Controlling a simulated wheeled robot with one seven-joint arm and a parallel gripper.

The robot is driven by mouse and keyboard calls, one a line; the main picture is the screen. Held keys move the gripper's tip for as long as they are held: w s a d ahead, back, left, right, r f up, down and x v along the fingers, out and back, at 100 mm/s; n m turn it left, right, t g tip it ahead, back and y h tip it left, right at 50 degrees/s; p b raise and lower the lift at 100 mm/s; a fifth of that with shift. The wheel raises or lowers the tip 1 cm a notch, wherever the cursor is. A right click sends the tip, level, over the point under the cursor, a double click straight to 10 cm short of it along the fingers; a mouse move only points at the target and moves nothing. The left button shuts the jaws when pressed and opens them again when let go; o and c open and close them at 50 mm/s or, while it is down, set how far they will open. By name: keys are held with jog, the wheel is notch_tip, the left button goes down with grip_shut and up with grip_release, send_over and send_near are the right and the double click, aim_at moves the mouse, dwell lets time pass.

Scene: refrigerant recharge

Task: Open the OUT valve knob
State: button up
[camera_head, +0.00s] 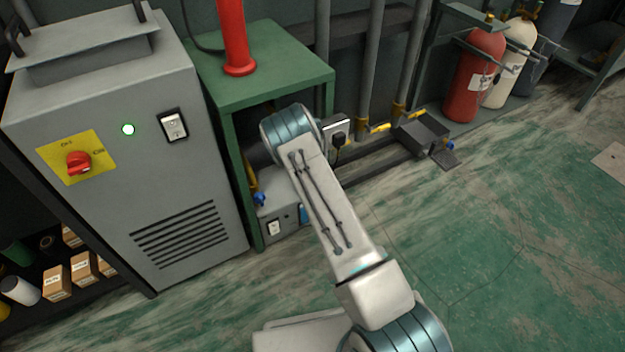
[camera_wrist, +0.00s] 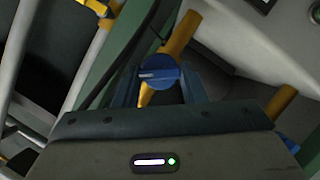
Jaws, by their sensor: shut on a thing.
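A round blue valve knob (camera_wrist: 160,74) with a pale mark across its face sits on a yellow pipe (camera_wrist: 182,34) in the wrist view. My gripper (camera_wrist: 161,82) has a finger on each side of this knob and is shut on it. A second blue knob (camera_wrist: 288,143) on another yellow pipe shows at the right edge of the wrist view. No OUT label is legible, so I cannot tell from lettering which knob is OUT. In the head view my gripper is hidden behind my arm, beside the green table. A blue knob (camera_head: 260,199) shows there left of my arm.
The green table (camera_head: 275,62) carries a red cylinder (camera_head: 235,40); its legs stand close to my arm. A grey cabinet (camera_head: 165,215) with a red switch (camera_head: 78,163) is at left. Gas bottles (camera_head: 474,75) stand at back right.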

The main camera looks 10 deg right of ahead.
dwell(0.4)
jog(key=o, duration=1)
jog(key=shift+c, duration=0.2)
jog(key=shift+r, duration=0.1)
jog(key=shift+d, duration=0.1)
